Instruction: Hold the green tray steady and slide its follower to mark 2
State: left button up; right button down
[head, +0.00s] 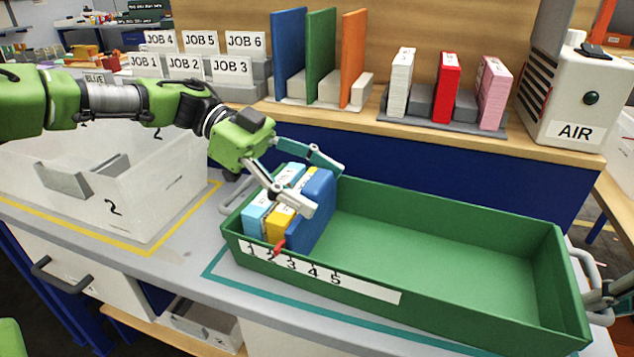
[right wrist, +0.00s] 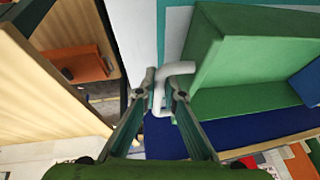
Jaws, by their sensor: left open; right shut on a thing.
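The green tray (head: 450,225) stands on the bench, with a strip of marks 1 to 5 (head: 365,290) on its front wall. The follower (head: 319,205), a dark blue upright block, stands inside near the left end. Its red pointer (head: 280,246) hangs over the front rim, with its tip close to mark 2. Light blue and yellow boxes (head: 281,221) stand left of the follower. My left gripper (head: 325,190) is open, its fingers over the follower's top; contact is unclear. My right gripper (right wrist: 160,96) is shut on the tray's grey right-end handle (right wrist: 158,108).
A white bin (head: 145,205) marked 2 stands left of the tray. A shelf behind carries coloured dividers (head: 320,55), red, white and pink stacks (head: 447,88) and the AIR unit (head: 570,100). The tray's interior right of the follower is empty.

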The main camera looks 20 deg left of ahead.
pick_arm(q)
jog(key=shift+d, duration=0.15)
jog(key=c, duration=1.6)
jog(key=shift+a, duration=0.75)
jog(key=shift+c, duration=0.2)
jog(key=o, duration=1.6)
jog(key=shift+o, duration=0.2)
notch_tip(320, 180, up, 10)
pick_arm(e)
jog(key=c, duration=2.1)
grip_release()
